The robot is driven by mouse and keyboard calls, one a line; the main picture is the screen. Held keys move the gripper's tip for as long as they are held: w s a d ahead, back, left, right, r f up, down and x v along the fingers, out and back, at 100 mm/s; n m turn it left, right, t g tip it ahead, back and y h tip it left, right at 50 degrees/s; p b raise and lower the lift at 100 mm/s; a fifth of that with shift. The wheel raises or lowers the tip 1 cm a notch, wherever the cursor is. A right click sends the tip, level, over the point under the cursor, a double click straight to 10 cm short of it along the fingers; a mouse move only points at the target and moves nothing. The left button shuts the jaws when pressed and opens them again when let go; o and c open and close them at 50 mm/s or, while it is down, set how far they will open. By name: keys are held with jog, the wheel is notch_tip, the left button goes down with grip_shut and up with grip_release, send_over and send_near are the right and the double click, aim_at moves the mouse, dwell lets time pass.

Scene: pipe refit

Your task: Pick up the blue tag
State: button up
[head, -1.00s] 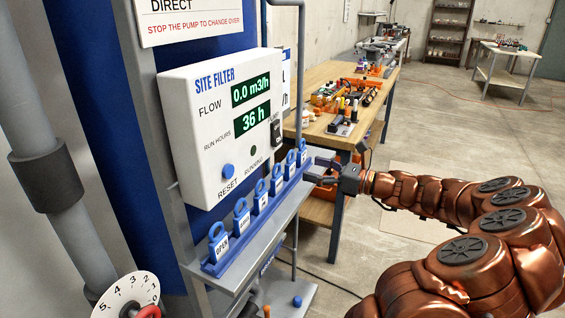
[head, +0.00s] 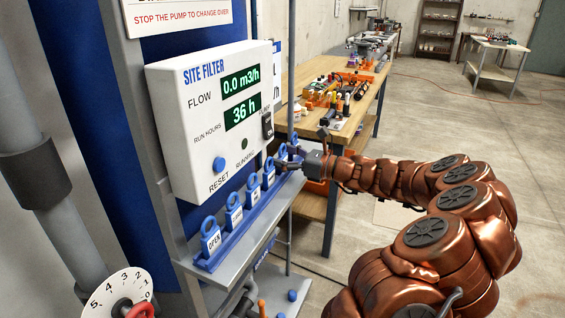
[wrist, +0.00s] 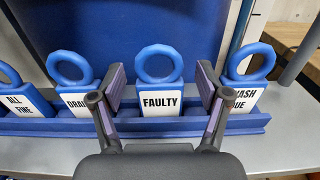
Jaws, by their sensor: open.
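Several blue tags with ring tops and white labels stand upright in a blue rack (head: 228,240) on a grey ledge. In the wrist view the blue FAULTY tag (wrist: 161,99) is centred between the fingers of my gripper (wrist: 161,80). The fingers are spread, one on each side of it, with gaps visible. The left finger partly covers the "DRA..." tag (wrist: 70,98), and the right one partly covers the "...ASH DUE" tag (wrist: 246,95). The ALL FINE tag (wrist: 20,100) is at far left. In the head view my gripper (head: 288,160) is at the rack's far end, hiding parts of tags there.
The SITE FILTER panel (head: 205,110) stands just behind and above the rack. A vertical grey pipe (head: 291,60) is near the rack's far end. A wooden workbench (head: 350,125) with tools stands beyond. The floor at right is open.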

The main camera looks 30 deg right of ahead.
aim_at(283, 144)
jog(key=c, duration=1.1)
notch_tip(283, 144, up, 4)
jog(key=shift+f+p, duration=0.25)
jog(key=shift+p, duration=0.15)
jog(key=shift+s+r, duration=0.1)
jog(key=shift+s, duration=0.3)
jog(key=s, duration=0.5)
jog(key=s+r, duration=0.1)
jog(key=s, duration=0.9)
jog(key=shift+s+d+r, duration=0.15)
